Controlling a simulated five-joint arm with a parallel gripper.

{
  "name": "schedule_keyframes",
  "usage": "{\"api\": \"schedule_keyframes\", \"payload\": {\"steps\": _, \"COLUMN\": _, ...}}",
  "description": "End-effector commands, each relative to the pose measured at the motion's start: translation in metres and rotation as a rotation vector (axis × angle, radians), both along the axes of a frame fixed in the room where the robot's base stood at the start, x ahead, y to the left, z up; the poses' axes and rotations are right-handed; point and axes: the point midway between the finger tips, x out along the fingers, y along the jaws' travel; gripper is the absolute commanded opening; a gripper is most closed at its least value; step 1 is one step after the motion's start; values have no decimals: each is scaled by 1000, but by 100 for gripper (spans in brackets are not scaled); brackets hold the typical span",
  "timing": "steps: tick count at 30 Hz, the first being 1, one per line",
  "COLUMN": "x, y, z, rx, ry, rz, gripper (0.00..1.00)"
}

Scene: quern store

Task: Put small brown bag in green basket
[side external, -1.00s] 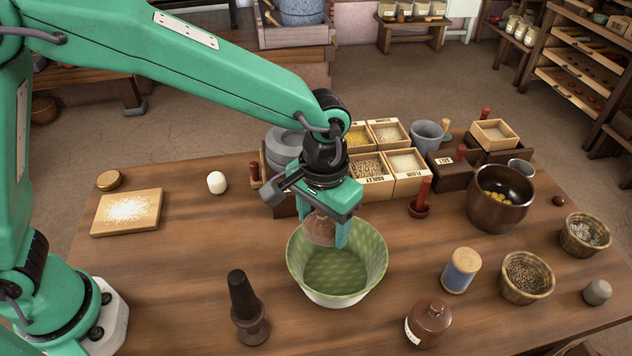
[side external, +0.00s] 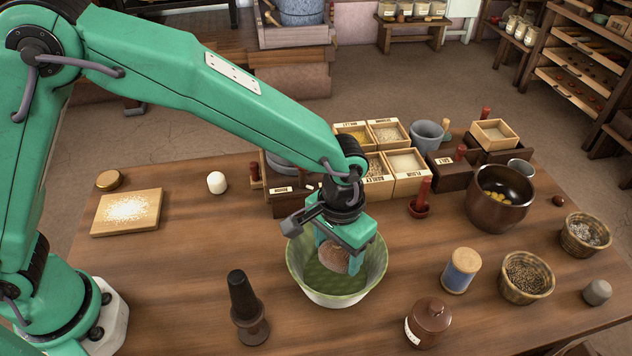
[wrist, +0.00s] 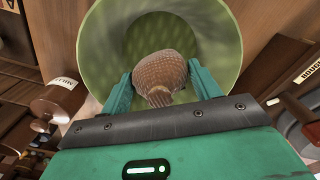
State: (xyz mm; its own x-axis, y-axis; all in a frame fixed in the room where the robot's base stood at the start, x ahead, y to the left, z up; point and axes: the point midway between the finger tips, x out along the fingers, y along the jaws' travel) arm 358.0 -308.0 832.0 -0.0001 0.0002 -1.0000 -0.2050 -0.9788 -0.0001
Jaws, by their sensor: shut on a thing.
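The small brown bag (side external: 334,257) is held between the fingers of my gripper (side external: 338,262). The green basket (side external: 361,281) stands on the table, round and open at the top. My gripper points down over it, with the fingertips and the bag at the mouth of the basket. In the wrist view the bag (wrist: 160,75) shows between the two teal fingers, against the inside of the basket (wrist: 100,40). The gathered neck of the bag faces the camera. I cannot tell whether the bag touches the basket floor.
A dark pestle-like stand (side external: 247,308) is at front left of the basket. A brown lidded jar (side external: 429,322) and a blue-wrapped spool (side external: 461,270) stand at its right. Grain boxes (side external: 408,172) stand behind. The table left of the basket is mostly clear.

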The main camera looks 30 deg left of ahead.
Motion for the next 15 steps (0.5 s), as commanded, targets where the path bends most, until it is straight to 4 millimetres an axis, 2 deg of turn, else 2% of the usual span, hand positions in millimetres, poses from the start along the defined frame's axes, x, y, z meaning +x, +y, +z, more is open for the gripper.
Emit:
{"api": "schedule_keyframes", "payload": {"steps": 8, "x": 0, "y": 0, "z": -6, "rx": 0, "ry": 0, "rz": 0, "gripper": 37}}
{"api": "schedule_keyframes", "payload": {"steps": 15, "x": 0, "y": 0, "z": -29, "rx": 1, "ry": 2, "rz": 0, "gripper": 37}}
